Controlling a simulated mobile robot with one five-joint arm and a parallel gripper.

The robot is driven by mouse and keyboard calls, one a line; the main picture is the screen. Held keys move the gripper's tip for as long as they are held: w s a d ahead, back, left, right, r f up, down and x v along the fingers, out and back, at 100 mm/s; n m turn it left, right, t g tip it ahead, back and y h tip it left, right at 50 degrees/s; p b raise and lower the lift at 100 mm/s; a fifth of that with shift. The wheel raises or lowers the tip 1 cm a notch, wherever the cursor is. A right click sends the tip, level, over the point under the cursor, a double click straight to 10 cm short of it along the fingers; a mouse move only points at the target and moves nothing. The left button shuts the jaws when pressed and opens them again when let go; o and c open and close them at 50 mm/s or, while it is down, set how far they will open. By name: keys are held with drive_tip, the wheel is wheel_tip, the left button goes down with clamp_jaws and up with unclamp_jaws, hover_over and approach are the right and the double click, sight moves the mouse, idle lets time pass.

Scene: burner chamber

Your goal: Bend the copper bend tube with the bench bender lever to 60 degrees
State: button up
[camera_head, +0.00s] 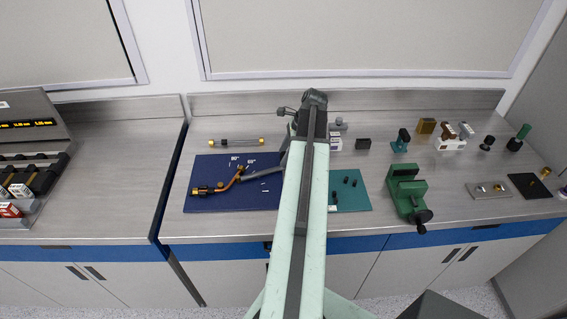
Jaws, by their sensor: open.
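The copper bend tube (230,183) lies on the dark blue mat (215,167) left of my arm. It rises to the right at an angle, with a dark and brass fitting at its left end. White angle marks, apparently 90 and 60, are on the mat above it. A slim grey bar (284,159) slants up beside my arm; it may be the bender lever, but my arm hides its right side. My gripper (281,111) seems to be the small dark part left of the arm's far end. It looks open and empty, apart from the tube.
A rod with brass ends (236,142) lies behind the blue mat. A teal mat (355,198) with small black parts is right of my arm. A green vise (407,190) stands farther right, with small fixtures behind it.

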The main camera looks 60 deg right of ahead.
drive_tip(key=shift+w+f, duration=0.1)
drive_tip(key=shift+f, duration=0.35)
drive_tip(key=shift+r, duration=0.15)
clamp_jaws()
idle(0.9)
